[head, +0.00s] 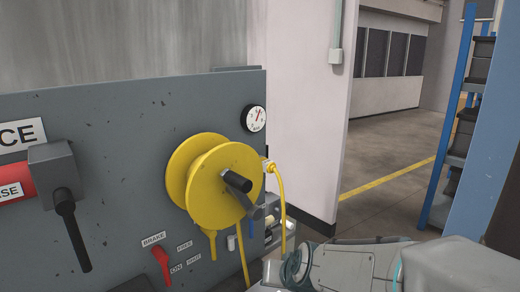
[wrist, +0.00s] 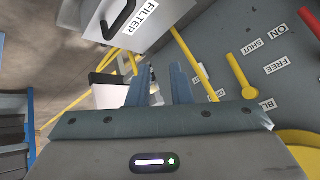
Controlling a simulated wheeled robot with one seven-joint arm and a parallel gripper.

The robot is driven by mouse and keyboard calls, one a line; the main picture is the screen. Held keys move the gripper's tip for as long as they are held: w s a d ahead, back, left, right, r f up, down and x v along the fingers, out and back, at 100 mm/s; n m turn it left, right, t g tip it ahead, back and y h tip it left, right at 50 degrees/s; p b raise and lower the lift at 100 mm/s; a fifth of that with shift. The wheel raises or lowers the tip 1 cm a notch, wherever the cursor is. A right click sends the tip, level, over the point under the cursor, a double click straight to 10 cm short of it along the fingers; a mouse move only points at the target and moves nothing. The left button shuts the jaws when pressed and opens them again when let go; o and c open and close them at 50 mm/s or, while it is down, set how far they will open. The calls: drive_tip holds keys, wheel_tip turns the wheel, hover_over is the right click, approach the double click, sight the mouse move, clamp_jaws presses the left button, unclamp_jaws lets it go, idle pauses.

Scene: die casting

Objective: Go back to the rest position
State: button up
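In the wrist view my gripper (wrist: 159,82) has its two blue-grey fingers apart, with a gap between them and nothing held. The fingers point toward a white box (wrist: 108,95) lower on the panel's side, and I see no contact. In the head view my arm (head: 345,265) reaches in at the bottom right, below the yellow hose reel (head: 225,170). I cannot make out the fingertips in the head view.
A grey panel (head: 110,130) carries a black-handled switch (head: 70,215), a red brake lever (head: 162,262) and a gauge (head: 255,119). Yellow hose (head: 280,205) hangs near my arm. A filter box (wrist: 125,25) and yellow lever (wrist: 240,75) show near the fingers. Open floor (head: 385,155) lies right, before blue shelving (head: 452,120).

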drive_tip(key=s+d+r+g+h, duration=0.1)
drive_tip(key=s+d+g+h, duration=0.2)
drive_tip(key=s+d, duration=0.7)
drive_tip(key=s+g, duration=0.1)
drive_tip(key=s, duration=0.3)
drive_tip(key=shift+s+d+r, duration=0.3)
drive_tip(key=shift+d+r, duration=0.05)
drive_tip(key=shift+d, duration=0.05)
